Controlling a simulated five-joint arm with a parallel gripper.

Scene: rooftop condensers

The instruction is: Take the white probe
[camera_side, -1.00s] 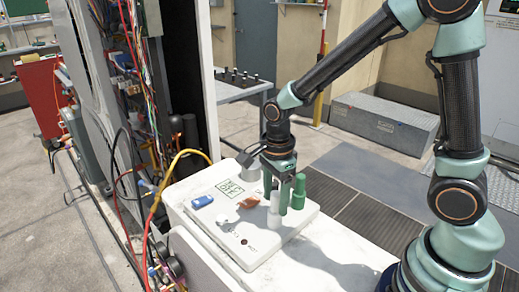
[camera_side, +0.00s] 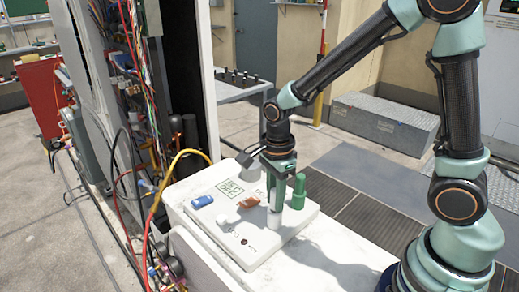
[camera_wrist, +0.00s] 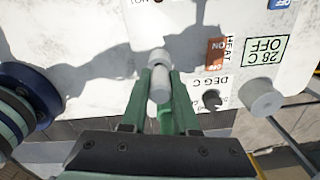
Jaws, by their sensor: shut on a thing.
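The white probe (camera_wrist: 160,83) is a pale cylinder held between the two green fingers of my gripper (camera_wrist: 160,80) in the wrist view. In the side view the probe (camera_side: 273,223) shows its lower part beneath the fingers (camera_side: 279,205), upright at the white panel. My gripper is shut on it. The fingers hide the probe's upper part in the side view. I cannot tell whether its lower end touches the panel.
The white panel (camera_side: 243,252) carries a blue switch (camera_side: 202,201), an orange switch (camera_side: 248,202) and a grey knob (camera_wrist: 261,98). A green cylinder (camera_side: 299,190) stands close right of my gripper. Cables (camera_side: 150,215) hang at the left.

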